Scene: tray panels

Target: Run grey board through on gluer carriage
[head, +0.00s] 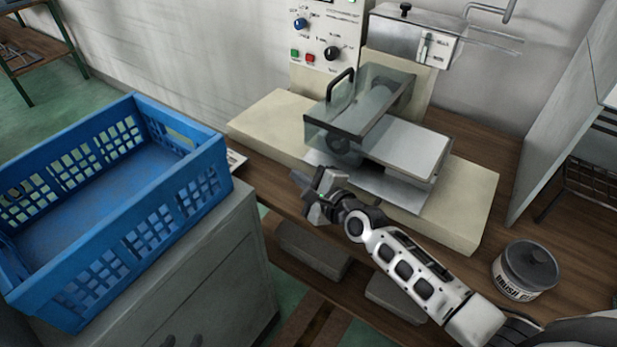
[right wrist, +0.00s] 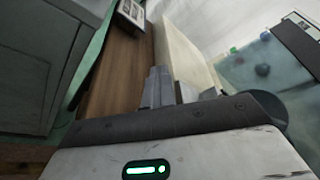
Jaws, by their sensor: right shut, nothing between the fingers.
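The gluer (head: 455,215) is a cream machine on the wooden bench, with a clear hinged guard (head: 375,95) and a black handle. Its carriage (head: 412,148) is a flat light grey plate reaching out to the right from under the guard. I cannot tell whether a separate grey board lies on it. My right gripper (head: 316,192) is shut and empty, just in front of the machine's front edge, below the guard. In the right wrist view its fingers (right wrist: 168,88) are together, beside the cream base (right wrist: 185,50). My left gripper is not in view.
A blue crate (head: 222,170) stands on a grey cabinet (head: 215,275) at the left. A lidded brush pot (head: 525,270) stands on the bench (head: 490,290) at the right. The control panel (head: 325,35) and a metal box (head: 420,40) are at the back. A grey panel stands far right.

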